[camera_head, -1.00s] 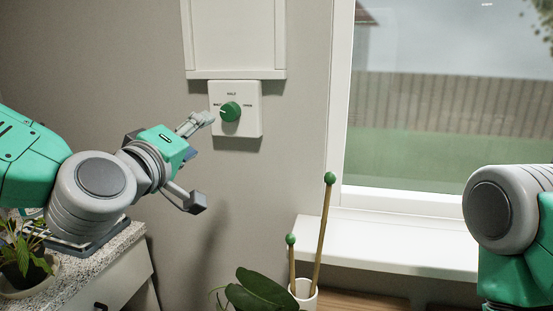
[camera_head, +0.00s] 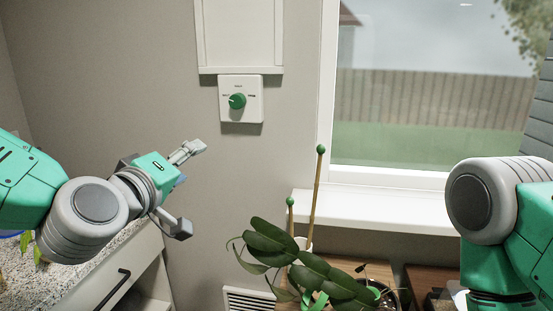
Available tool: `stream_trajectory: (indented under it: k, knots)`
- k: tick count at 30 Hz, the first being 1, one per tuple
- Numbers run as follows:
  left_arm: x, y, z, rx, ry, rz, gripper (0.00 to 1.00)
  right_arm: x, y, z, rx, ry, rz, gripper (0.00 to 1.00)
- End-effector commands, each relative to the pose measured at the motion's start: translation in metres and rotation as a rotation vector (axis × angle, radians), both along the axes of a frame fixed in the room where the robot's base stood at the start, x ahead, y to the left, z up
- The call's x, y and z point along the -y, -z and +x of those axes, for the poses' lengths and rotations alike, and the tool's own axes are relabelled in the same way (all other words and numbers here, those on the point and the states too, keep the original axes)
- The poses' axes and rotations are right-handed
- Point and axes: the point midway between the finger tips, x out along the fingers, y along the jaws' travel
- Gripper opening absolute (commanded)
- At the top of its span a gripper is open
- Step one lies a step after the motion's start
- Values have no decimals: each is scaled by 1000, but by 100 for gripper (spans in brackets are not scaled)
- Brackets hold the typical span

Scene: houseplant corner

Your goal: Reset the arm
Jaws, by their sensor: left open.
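My left arm comes in from the left, and its gripper (camera_head: 191,190) is open and empty, fingers pointing right in front of the bare wall. It is below and left of a white wall plate (camera_head: 254,114) with a green knob (camera_head: 237,101), apart from both. The knob's white mark points left. My right arm shows at the right edge as a grey and green link; its gripper is out of the frame.
A speckled counter (camera_head: 110,250) with a drawer stands under my left arm. A vent (camera_head: 249,300) is low on the wall. The wall between gripper and plant is free.

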Motion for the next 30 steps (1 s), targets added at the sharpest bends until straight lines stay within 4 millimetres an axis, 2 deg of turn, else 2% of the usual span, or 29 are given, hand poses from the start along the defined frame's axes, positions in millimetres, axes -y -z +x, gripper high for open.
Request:
stream_trajectory:
  k: [5, 8, 11, 14, 18, 20, 21, 23, 24, 27, 30]
  knots:
    - [2, 48, -7, -83, 25, 72, 56, 0, 0, 0, 0, 0, 0, 26]
    - [2, 83, -13, -147, 45, 123, 56, 0, 0, 0, -1, 0, 0, 26]
    - [1, 126, -22, -226, 70, 184, 56, 0, 0, 0, -1, 0, 0, 26]
    - [-3, 180, -40, -330, 108, 265, 56, 0, 0, 0, -1, 0, 0, 26]
    - [-16, 273, -88, -522, 188, 412, 56, 0, 0, 0, -1, 0, 0, 26]
    - [-25, 310, -114, -610, 228, 475, 56, 0, 0, 0, -1, 0, 0, 26]
    - [-32, 334, -134, -669, 259, 519, 56, 0, 0, 0, -1, 0, 0, 26]
    - [-44, 366, -165, -758, 305, 583, 56, 0, 0, 0, -1, 0, 0, 26]
    - [-52, 385, -187, -817, 336, 624, 56, 0, 0, 0, -1, 0, 0, 26]
    - [-74, 424, -242, -956, 421, 722, 56, 0, 0, 0, -1, 0, 0, 26]
    - [-95, 449, -288, -1070, 494, 802, 56, 0, 0, 0, -1, 0, 0, 26]
